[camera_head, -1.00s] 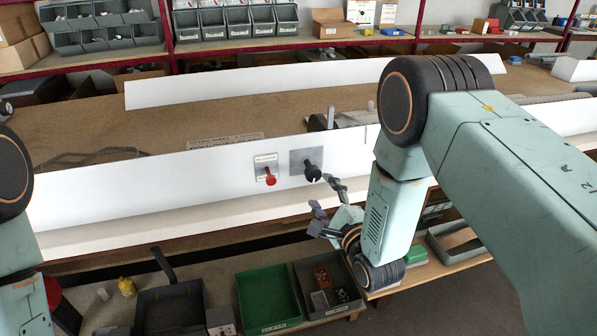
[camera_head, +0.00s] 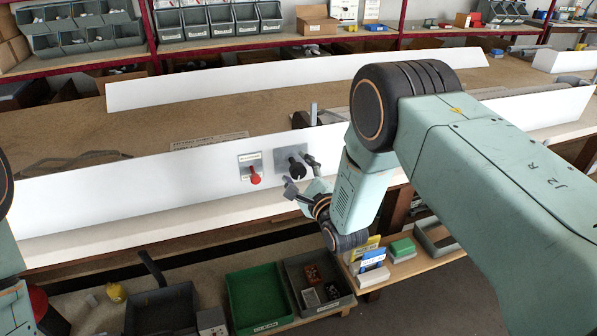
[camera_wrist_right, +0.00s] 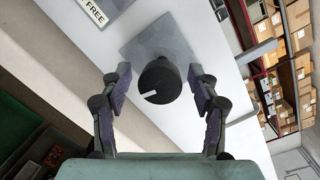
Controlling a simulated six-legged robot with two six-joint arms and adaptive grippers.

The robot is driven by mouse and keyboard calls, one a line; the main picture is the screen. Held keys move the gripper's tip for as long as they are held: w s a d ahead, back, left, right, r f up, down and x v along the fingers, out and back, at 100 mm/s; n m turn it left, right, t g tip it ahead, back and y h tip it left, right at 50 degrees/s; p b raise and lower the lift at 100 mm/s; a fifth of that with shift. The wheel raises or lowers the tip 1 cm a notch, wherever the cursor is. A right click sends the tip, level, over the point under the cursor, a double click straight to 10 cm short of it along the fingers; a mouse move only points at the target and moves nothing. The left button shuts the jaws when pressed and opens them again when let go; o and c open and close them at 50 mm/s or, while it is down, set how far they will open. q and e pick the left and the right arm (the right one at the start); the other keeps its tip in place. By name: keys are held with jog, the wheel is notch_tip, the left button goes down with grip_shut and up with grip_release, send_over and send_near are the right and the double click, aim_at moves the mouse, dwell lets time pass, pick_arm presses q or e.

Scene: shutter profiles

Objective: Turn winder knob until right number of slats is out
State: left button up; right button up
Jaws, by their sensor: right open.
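The black winder knob (camera_head: 297,167) sits on a square grey plate on the long white panel (camera_head: 130,205). A smaller plate with a red knob (camera_head: 254,176) is just left of it. My right gripper (camera_head: 299,176) is open in front of the black knob. In the right wrist view the knob (camera_wrist_right: 160,80) shows between the two open fingers (camera_wrist_right: 159,85), with a gap on each side. Its white pointer line points left and slightly down in that view. The word FREE is on the label beside it. Only part of my left arm shows; its gripper is out of view.
Below the panel are a green tray (camera_head: 257,300), a dark tray with small parts (camera_head: 345,300) and another dark tray (camera_head: 160,312). A second white profile (camera_head: 240,82) lies farther back on the brown bench. Shelves with grey bins stand behind.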

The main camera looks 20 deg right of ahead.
jog(key=shift+a, duration=0.1)
jog(key=c, duration=1.2)
jog(key=shift+n, duration=0.3)
